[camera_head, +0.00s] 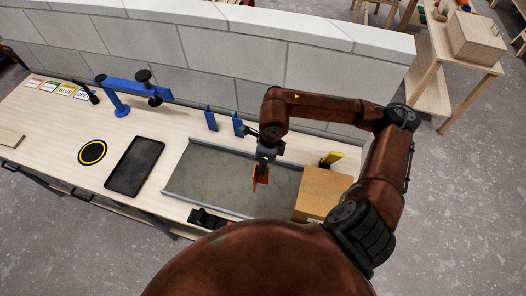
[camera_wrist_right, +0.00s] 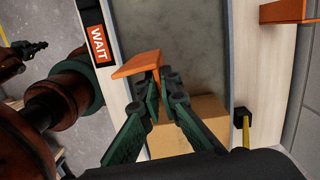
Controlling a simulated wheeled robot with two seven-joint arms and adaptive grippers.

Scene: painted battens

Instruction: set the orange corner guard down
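My right gripper (camera_head: 263,161) is shut on the orange corner guard (camera_head: 260,176), which hangs over the grey-topped bed with raised metal edges (camera_head: 225,171). In the right wrist view the guard (camera_wrist_right: 138,65) shows as an L-shaped piece at the fingertips (camera_wrist_right: 160,85), with one flange reaching left. Whether its lower edge touches the bed is unclear. My left gripper is outside the head view; in the right wrist view a dark gripper end (camera_wrist_right: 22,50) on a brown arm shows at the left, too small to read its fingers.
A cardboard box (camera_head: 320,190) stands at the bed's right end. Blue uprights (camera_head: 211,119) stand behind the bed. A WAIT sign (camera_wrist_right: 97,43) is at its front. A black tray (camera_head: 134,166) and a yellow-ringed disc (camera_head: 92,152) lie left. Bed left of the guard is clear.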

